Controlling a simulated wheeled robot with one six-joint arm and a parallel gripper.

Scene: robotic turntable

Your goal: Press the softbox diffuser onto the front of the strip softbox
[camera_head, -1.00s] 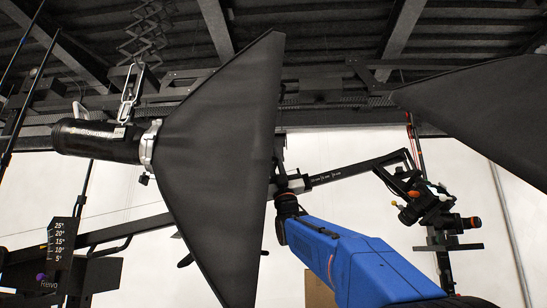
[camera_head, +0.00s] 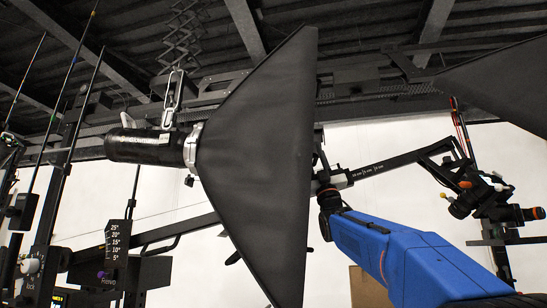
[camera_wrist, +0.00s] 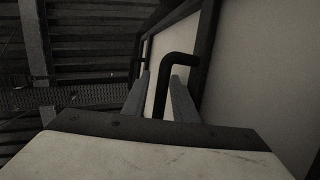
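The strip softbox (camera_head: 258,150) is a large black cone in the head view. A black flash head is at its left end, and its tall front edge faces right. My blue arm ends just right of that edge. My gripper shows clearly only in the wrist view (camera_wrist: 160,85). Its two grey fingers stand apart on either side of a black bent handle (camera_wrist: 178,62), with light gaps beside the bar. A black frame with a pale panel, seemingly the softbox diffuser (camera_wrist: 210,45), lies behind the handle. In the head view I cannot make out the diffuser or whether it touches the softbox.
A second black softbox (camera_head: 500,82) hangs at the upper right. A dark boom (camera_head: 390,165) with a camera rig (camera_head: 490,195) runs behind my arm. Stands and rods (camera_head: 60,130) crowd the left. A brown box (camera_head: 370,285) stands low behind my arm.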

